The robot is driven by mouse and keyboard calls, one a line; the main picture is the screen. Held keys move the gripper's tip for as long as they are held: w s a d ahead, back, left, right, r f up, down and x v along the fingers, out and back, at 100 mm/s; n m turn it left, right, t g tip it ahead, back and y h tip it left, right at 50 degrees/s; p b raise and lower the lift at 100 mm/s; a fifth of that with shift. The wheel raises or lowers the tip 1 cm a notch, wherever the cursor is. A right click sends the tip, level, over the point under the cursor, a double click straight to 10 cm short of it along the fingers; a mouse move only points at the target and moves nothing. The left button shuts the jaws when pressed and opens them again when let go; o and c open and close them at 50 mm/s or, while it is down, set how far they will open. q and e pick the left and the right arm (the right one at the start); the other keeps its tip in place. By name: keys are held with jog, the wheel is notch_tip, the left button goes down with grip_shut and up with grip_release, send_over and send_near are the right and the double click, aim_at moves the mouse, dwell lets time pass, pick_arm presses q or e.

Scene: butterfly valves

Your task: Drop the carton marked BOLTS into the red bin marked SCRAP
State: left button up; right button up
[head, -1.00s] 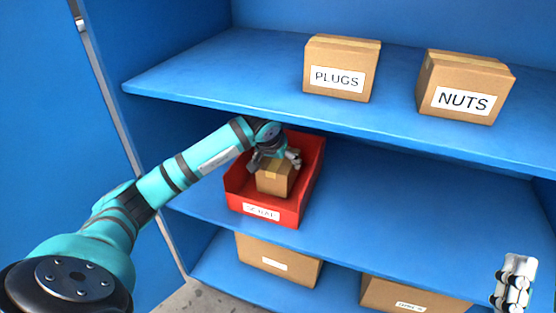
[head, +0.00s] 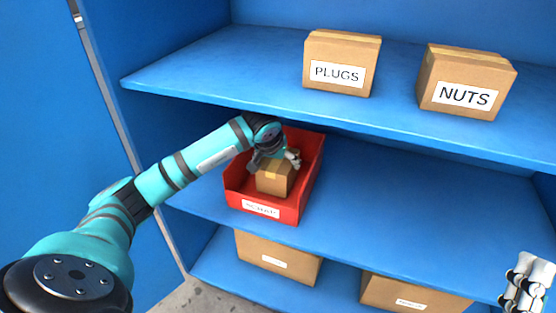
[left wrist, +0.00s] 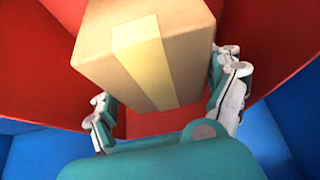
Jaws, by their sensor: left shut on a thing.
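A small brown carton (head: 273,179) with a tape strip is at the red bin (head: 264,212) on the middle shelf. No label shows on the carton's visible faces. The bin's white front label is too small to read surely. My left gripper (head: 276,162) is shut on the carton from above, inside the bin's outline. In the left wrist view the carton (left wrist: 150,55) sits between the fingers, with red bin walls (left wrist: 258,40) around it. Whether its underside touches the bin floor is hidden. My right gripper (head: 526,285) is partly visible at the lower right; its fingertips are unclear.
Cartons marked PLUGS (head: 341,65) and NUTS (head: 466,84) stand on the upper shelf (head: 230,70), above my left arm. Two more cartons (head: 277,258) (head: 415,292) stand on the lowest shelf. The middle shelf (head: 420,190) is clear right of the bin.

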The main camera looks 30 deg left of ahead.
pick_arm(q)
jog(key=o, duration=1.5)
jog(key=shift+r, duration=0.1)
